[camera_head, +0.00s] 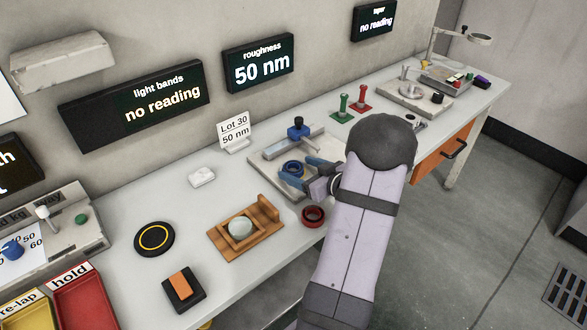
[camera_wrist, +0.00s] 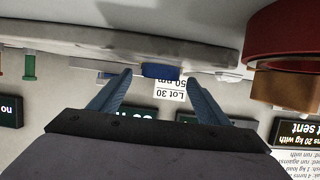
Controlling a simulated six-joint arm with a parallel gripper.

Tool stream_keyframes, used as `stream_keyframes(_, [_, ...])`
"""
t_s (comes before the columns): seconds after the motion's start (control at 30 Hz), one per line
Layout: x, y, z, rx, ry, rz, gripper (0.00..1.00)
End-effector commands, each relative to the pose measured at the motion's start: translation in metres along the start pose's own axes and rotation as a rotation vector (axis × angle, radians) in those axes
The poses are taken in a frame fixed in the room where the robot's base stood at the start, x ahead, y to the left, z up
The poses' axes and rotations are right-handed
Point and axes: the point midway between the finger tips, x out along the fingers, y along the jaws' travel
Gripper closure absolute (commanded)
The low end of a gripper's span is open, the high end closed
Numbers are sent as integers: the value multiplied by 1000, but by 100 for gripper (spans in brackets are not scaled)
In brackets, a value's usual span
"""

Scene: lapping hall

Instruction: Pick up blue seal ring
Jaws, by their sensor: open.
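In the wrist view, which is upside down, a blue thing (camera_wrist: 160,71), probably the ring, shows between the tips of my open gripper (camera_wrist: 160,82). I cannot tell whether the fingers touch the ring.
A red ring (camera_head: 313,216) lies just in front of the plate; it looms close in the wrist view (camera_wrist: 285,35). A blue-knobbed piece (camera_head: 298,130) stands behind. A wooden holder (camera_head: 248,235) with a pale disc is left of the red ring. Green (camera_head: 343,104) and red posts (camera_head: 361,95) stand behind.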

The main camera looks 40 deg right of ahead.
Motion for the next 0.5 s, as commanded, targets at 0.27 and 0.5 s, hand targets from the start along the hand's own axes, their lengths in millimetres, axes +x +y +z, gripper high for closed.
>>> stream_keyframes(0.27, [12,0,0,0,0,1,30])
stream_keyframes(0.5, [12,0,0,0,0,1,56])
